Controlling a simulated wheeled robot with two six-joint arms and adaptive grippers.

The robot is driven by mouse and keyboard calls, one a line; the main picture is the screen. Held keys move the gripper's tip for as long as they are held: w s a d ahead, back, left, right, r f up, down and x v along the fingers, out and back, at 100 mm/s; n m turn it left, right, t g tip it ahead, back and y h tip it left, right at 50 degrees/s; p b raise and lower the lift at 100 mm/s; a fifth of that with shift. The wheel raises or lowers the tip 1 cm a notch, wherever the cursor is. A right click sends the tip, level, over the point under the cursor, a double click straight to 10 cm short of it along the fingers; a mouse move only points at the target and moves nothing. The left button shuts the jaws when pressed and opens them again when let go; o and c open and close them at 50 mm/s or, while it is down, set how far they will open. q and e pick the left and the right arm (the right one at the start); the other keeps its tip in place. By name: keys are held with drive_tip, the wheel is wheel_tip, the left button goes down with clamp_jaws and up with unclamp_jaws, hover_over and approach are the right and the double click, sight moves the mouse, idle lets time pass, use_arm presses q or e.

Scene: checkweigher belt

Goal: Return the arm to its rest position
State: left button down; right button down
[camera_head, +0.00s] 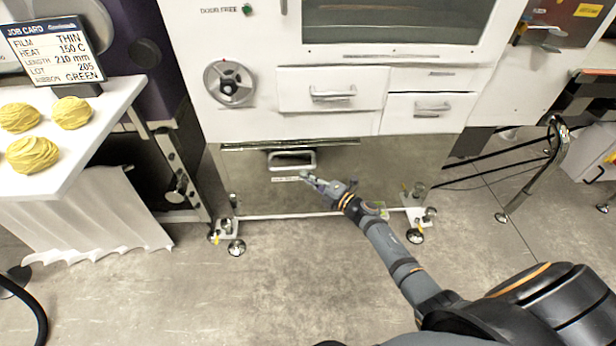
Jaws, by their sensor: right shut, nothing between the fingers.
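My right arm comes in from the lower right and reaches toward the middle of the picture. My right gripper (310,178) is shut and empty. In the picture it lies just below the handle (292,160) of the wide low metal drawer front (245,185). I cannot tell whether the gripper touches the drawer front. My left gripper is not in view.
A white machine with two small drawers (333,90) (430,112) and a handwheel (229,83) stands ahead on feet. A white table (75,150) with yellow lumps and a job card (55,52) is at left. A bent metal rail (545,170) stands right. The floor in front is clear.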

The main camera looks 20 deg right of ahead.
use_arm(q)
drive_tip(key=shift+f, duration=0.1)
use_arm(e)
drive_tip(key=shift+d+f, duration=0.1)
drive_tip(key=shift+f, duration=0.05)
drive_tip(key=shift+s, duration=0.1)
